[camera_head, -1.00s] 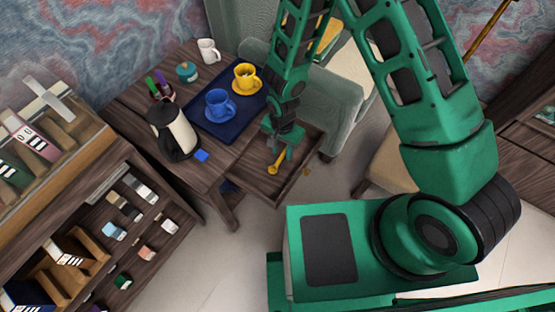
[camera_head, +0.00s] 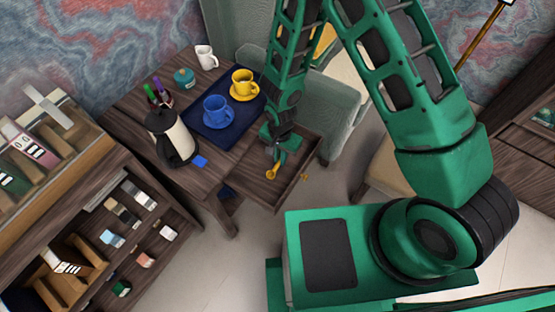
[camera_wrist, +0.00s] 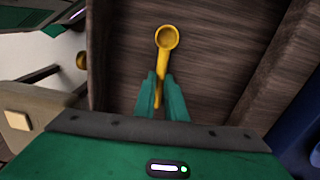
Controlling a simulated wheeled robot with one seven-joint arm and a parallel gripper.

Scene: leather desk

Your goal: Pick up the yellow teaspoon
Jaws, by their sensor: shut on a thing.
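The yellow teaspoon (camera_wrist: 167,40) is between the fingertips of my gripper (camera_wrist: 160,92) in the wrist view, its bowl pointing away from the gripper. My gripper is shut on its handle. In the head view the teaspoon (camera_head: 272,171) shows below my gripper (camera_head: 279,155), over the open wooden drawer (camera_head: 291,188) of the desk. I cannot tell whether the spoon touches the drawer floor.
On the desk, a blue tray (camera_head: 214,133) holds a blue cup (camera_head: 216,108) and a yellow cup (camera_head: 243,82). A kettle (camera_head: 174,140), a white mug (camera_head: 206,57) and a teal pot (camera_head: 184,76) stand nearby. Drawer walls surround my gripper. A green-grey chair (camera_head: 338,105) is close at right.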

